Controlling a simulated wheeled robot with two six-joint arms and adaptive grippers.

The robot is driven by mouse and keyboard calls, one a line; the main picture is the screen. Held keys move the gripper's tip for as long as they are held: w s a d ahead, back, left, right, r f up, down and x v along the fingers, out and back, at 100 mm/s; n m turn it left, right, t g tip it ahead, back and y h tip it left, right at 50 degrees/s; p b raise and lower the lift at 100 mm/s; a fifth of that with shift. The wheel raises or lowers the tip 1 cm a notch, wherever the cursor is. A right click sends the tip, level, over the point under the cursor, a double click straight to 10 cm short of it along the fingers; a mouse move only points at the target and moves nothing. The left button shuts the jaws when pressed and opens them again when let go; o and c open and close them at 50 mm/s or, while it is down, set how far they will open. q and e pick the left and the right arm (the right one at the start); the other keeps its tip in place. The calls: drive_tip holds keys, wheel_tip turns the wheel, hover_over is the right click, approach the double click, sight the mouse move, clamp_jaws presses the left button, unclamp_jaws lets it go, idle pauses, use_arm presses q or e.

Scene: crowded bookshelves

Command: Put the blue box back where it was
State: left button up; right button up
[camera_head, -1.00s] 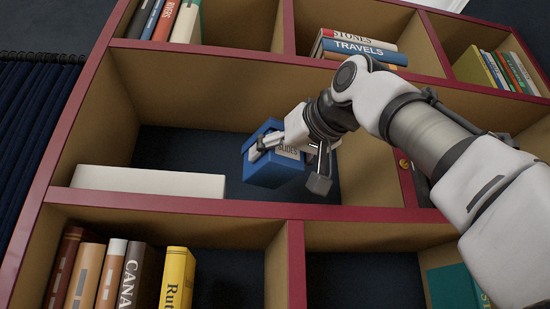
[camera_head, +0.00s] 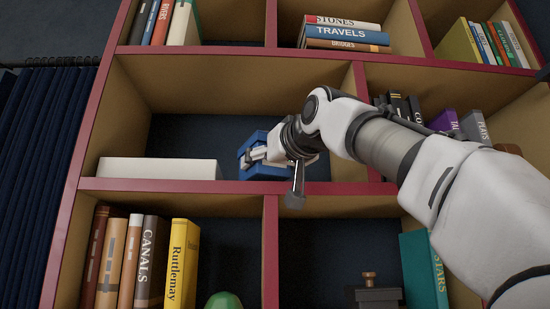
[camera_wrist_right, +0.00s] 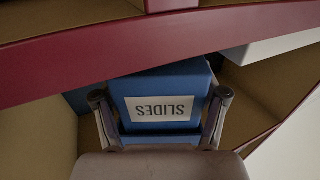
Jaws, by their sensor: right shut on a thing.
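The blue box (camera_head: 251,149) is in the middle shelf compartment, near its front edge, to the right of a long white box. It also shows in the right wrist view (camera_wrist_right: 185,78), with a white label reading SLIDES that appears upside down there. My right gripper (camera_head: 262,154) is shut on the blue box, with one finger on each side of it in the wrist view (camera_wrist_right: 160,100). The gripper hides much of the box in the head view. I cannot tell whether the box touches the shelf board. My left gripper is not in view.
The long white box (camera_head: 158,170) lies on the same shelf (camera_head: 190,186). A divider (camera_head: 360,120) stands to the right, with books (camera_head: 440,115) beyond it. Books fill parts of the shelves above and below. A green round thing (camera_head: 223,300) is below.

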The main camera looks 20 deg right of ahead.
drive_tip(key=shift+w+a+f, duration=0.2)
drive_tip(key=shift+w, duration=0.4)
drive_tip(key=shift+s+d+f+b, duration=0.15)
drive_tip(key=shift+s+f+b, duration=0.1)
drive_tip(key=shift+s+b, duration=0.15)
drive_tip(key=shift+w+f, duration=0.1)
drive_tip(key=shift+f, duration=0.1)
drive_tip(key=o, duration=1)
drive_tip(key=shift+w, duration=0.15)
drive_tip(key=shift+o, duration=0.2)
